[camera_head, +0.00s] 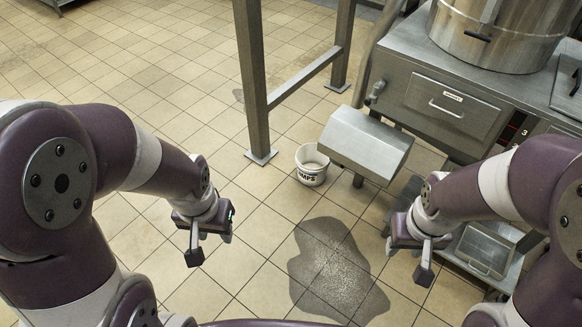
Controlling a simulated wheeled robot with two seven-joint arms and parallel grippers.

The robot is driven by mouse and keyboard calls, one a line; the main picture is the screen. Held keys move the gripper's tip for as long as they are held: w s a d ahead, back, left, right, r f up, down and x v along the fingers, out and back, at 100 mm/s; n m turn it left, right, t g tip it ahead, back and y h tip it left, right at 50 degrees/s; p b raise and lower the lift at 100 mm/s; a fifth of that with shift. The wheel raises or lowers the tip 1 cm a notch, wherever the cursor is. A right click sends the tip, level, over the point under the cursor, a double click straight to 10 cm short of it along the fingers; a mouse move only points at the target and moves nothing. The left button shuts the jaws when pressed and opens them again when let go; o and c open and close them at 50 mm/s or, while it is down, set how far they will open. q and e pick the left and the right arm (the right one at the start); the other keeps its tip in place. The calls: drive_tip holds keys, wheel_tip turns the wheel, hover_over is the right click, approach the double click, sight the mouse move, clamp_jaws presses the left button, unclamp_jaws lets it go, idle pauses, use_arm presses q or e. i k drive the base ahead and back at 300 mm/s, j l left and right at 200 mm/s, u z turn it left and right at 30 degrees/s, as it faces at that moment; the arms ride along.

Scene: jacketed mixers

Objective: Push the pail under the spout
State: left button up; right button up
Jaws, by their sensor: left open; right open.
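A small white pail (312,170) with dark lettering stands upright on the tiled floor, in the middle of the head view. A grey metal box-shaped housing (365,146) hangs just right of the pail and overlaps its right edge in the picture. I cannot tell which part is the spout; it may be this housing or hidden behind it. My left gripper (194,257) is open and empty, left of the pail and nearer to me. My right gripper (424,274) is open and empty, to the right of the pail and nearer to me.
A dark wet patch (335,270) lies on the floor between my grippers. A metal frame post (252,85) stands just behind the pail on the left. A steel cabinet (440,98) with a large pot (500,30) fills the right. The floor at left is open.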

sight(312, 166)
drive_tip(key=i+l+z, duration=0.1)
drive_tip(key=i, duration=0.35)
drive_tip(key=i+l, duration=0.3)
drive_tip(key=i, duration=0.15)
drive_tip(key=i+l+z, duration=0.15)
drive_tip(key=i, duration=0.25)
drive_tip(key=i+l, duration=0.15)
drive_tip(key=i, duration=0.3)
drive_tip(key=l+z, duration=0.05)
